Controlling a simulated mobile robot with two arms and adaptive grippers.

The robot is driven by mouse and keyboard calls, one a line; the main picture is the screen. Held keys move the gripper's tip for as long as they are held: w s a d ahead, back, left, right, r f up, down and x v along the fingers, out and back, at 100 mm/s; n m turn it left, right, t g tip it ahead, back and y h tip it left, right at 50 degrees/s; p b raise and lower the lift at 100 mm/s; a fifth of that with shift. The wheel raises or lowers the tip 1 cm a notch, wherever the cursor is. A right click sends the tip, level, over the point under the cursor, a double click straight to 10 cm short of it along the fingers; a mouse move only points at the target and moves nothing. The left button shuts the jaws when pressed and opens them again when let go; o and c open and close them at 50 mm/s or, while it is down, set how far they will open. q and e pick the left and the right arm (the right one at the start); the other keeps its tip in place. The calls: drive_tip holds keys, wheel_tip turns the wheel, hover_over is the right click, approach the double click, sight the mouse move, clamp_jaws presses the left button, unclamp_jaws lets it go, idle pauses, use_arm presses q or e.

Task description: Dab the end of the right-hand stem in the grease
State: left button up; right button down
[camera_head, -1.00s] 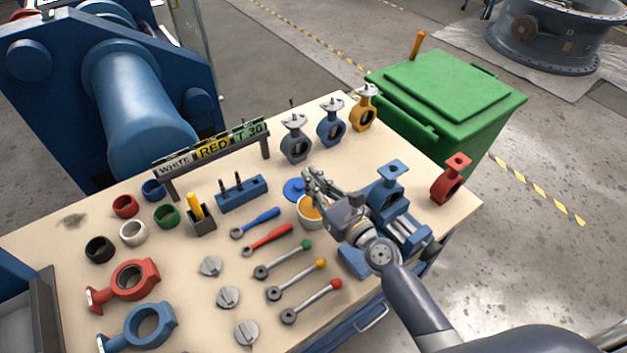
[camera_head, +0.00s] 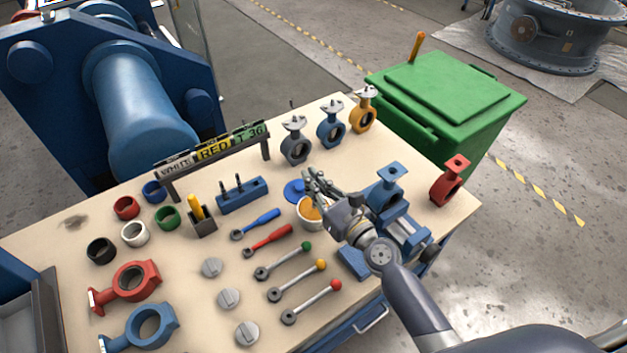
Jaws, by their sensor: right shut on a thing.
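My right gripper (camera_head: 312,183) is above the small white cup of orange-yellow grease (camera_head: 308,209) and hides part of it. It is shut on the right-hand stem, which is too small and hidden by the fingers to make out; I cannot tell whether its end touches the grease. A blue stem block (camera_head: 242,194) stands to the left with two dark stems (camera_head: 230,184) upright in it; its right end shows no stem. A blue round lid (camera_head: 294,188) lies beside the cup. My left gripper is not in view.
A blue vise with a blue valve body (camera_head: 386,190) stands right of the gripper, under my arm. Several wrenches and levers (camera_head: 290,258) lie in front. Valves (camera_head: 296,142) stand behind, and a red valve (camera_head: 450,182) is at the right edge.

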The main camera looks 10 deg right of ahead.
drive_tip(key=shift+r+p, duration=2.9)
drive_tip(key=shift+r, duration=0.4)
drive_tip(key=shift+f, duration=0.1)
drive_tip(key=shift+s, duration=0.1)
drive_tip(key=shift+s, duration=0.3)
drive_tip(key=s+d+r+m+h+b, duration=0.1)
drive_tip(key=s+d+r+m+h, duration=0.1)
drive_tip(key=s, duration=0.7)
drive_tip(key=s+d+r+m+t+h+b, duration=0.1)
drive_tip(key=s+d+r+m+h, duration=0.1)
drive_tip(key=s, duration=0.7)
drive_tip(key=d+r+h, duration=0.1)
drive_tip(key=d+h, duration=0.1)
drive_tip(key=d, duration=0.1)
drive_tip(key=shift+s+d+r+h+b, duration=0.15)
drive_tip(key=shift+d+r+h+b, duration=0.15)
drive_tip(key=shift+h+b, duration=0.1)
